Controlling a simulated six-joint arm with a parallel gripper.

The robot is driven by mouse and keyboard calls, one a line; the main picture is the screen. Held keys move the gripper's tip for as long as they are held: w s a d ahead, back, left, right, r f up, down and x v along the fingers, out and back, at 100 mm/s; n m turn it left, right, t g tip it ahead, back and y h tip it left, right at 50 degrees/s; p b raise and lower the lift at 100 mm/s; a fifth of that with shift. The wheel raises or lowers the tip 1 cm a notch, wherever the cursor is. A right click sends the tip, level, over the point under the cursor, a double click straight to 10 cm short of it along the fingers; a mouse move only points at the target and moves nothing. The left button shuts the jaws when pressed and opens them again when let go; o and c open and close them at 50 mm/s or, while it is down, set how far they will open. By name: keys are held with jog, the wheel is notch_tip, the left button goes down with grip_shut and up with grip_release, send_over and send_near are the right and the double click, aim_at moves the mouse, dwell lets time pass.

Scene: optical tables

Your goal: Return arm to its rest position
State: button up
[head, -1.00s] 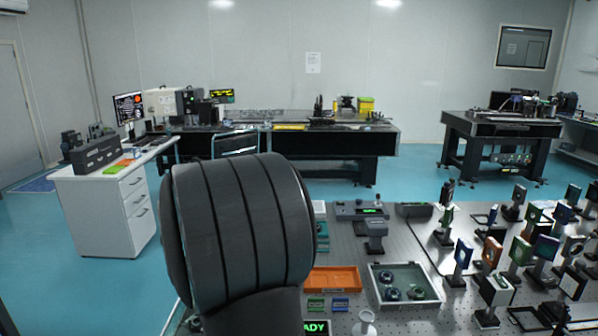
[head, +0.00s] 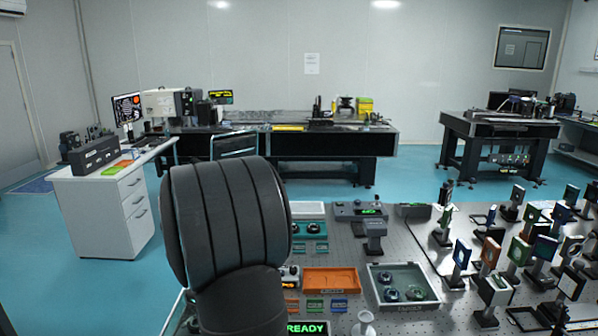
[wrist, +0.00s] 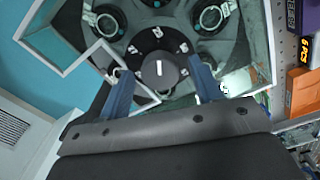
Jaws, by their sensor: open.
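My gripper (wrist: 161,72) shows in the wrist view with its two blue-grey fingers apart and nothing between them. A black round knob (wrist: 160,72) with a white mark lies beyond the fingers, in the line between them. I cannot tell how far it is from the fingertips. In the head view my dark arm link fills the lower left of centre, and my gripper is hidden there.
The perforated optical table (head: 345,255) carries an orange tray (head: 331,280), a grey tray (head: 431,301) with round parts, a teal unit (head: 309,230) and a READY display (head: 306,328). Several optic mounts crowd its right side. A white cabinet (head: 100,215) stands left.

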notch_tip(320, 180, up, 16)
jog(key=r, duration=0.1)
notch_tip(320, 180, down, 18)
jog(key=shift+r, duration=0.25)
jog(key=shift+r+n, duration=0.15)
jog(key=shift+n, duration=0.25)
jog(key=n, duration=0.8)
jog(key=shift+c, duration=0.2)
dwell(1.2)
